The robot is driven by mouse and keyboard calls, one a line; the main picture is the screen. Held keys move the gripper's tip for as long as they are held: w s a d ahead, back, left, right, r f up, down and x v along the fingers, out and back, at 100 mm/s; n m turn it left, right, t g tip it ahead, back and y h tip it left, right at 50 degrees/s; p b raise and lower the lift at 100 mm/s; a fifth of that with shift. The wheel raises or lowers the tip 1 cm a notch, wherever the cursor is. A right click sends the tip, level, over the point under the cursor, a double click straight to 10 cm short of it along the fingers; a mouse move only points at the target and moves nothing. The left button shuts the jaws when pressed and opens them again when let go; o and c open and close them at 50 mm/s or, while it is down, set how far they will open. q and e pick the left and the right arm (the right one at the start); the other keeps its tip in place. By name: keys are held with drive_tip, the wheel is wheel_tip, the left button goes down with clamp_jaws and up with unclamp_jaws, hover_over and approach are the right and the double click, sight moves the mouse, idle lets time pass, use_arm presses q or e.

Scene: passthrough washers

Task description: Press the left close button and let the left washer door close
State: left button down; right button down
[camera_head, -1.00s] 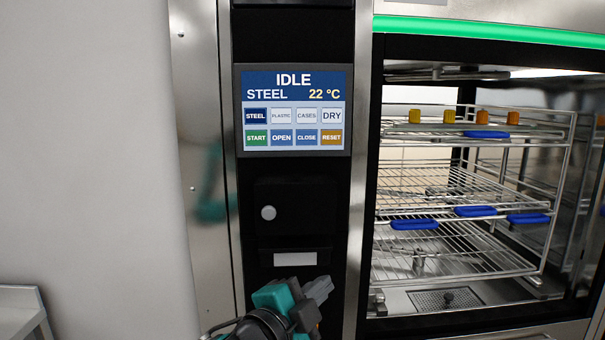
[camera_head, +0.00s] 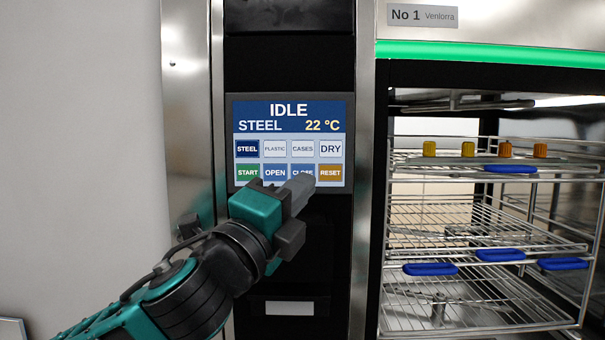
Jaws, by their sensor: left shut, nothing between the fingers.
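The control screen (camera_head: 289,125) reads IDLE, STEEL, 22 °C. Its CLOSE button (camera_head: 302,171) is in the lower row between OPEN (camera_head: 275,172) and RESET (camera_head: 330,172). My left gripper (camera_head: 303,184) is shut and empty, and its tip overlaps the lower edge of the CLOSE button in the picture. I cannot tell whether it touches the screen. The washer to the right stands open, with no door across its chamber (camera_head: 490,210). My right gripper is out of view.
A wire rack (camera_head: 430,243) with blue handles fills the washer chamber, with several orange and yellow pieces on its top shelf. A label (camera_head: 422,15) reads No 1 Venlorra above the green light strip (camera_head: 490,52). A plain pale wall is at left.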

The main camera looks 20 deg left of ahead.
use_arm(q)
drive_tip(key=shift+w, duration=0.1)
approach(314, 166)
drive_tip(key=w+d+r+b, duration=0.1)
drive_tip(key=w+d+r, duration=0.1)
drive_tip(key=shift+w, duration=0.25)
drive_tip(key=shift+w+a, duration=0.25)
drive_tip(key=shift+w, duration=0.5)
idle(1.5)
drive_tip(key=shift+w+a+p, duration=0.1)
drive_tip(key=shift+w+p, duration=0.2)
drive_tip(key=shift+w, duration=0.1)
